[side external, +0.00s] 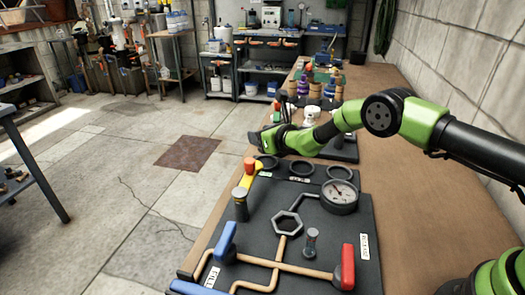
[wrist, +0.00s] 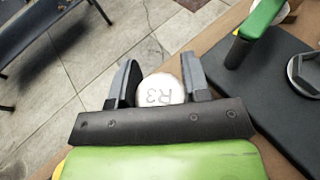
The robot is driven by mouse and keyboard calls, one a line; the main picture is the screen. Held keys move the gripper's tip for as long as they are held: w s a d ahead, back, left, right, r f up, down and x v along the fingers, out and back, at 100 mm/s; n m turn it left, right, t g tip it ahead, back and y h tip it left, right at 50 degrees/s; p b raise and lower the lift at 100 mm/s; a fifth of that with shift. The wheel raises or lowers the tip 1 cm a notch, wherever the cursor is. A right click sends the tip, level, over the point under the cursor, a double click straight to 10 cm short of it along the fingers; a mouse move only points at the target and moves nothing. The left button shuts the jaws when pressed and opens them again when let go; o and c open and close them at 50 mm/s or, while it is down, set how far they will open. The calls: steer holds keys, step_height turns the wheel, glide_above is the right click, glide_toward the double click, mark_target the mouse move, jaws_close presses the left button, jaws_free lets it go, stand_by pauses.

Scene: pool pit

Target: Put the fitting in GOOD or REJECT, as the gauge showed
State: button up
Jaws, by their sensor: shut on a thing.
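My gripper (wrist: 160,82) is shut on a white round fitting (wrist: 162,90) marked R3, which sits between the two dark fingers in the wrist view. In the side view my gripper (side external: 268,139) is above the left edge of the bench, just beyond the black board (side external: 330,235); I cannot make out the fitting there. I cannot read any GOOD or REJECT label in these frames.
Farther back are a white object (side external: 311,115) and bottles. The right side of the bench is bare.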

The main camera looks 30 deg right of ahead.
steer(key=shift+f, duration=2.15)
steer(key=shift+f, duration=0.15)
steer(key=o, duration=1)
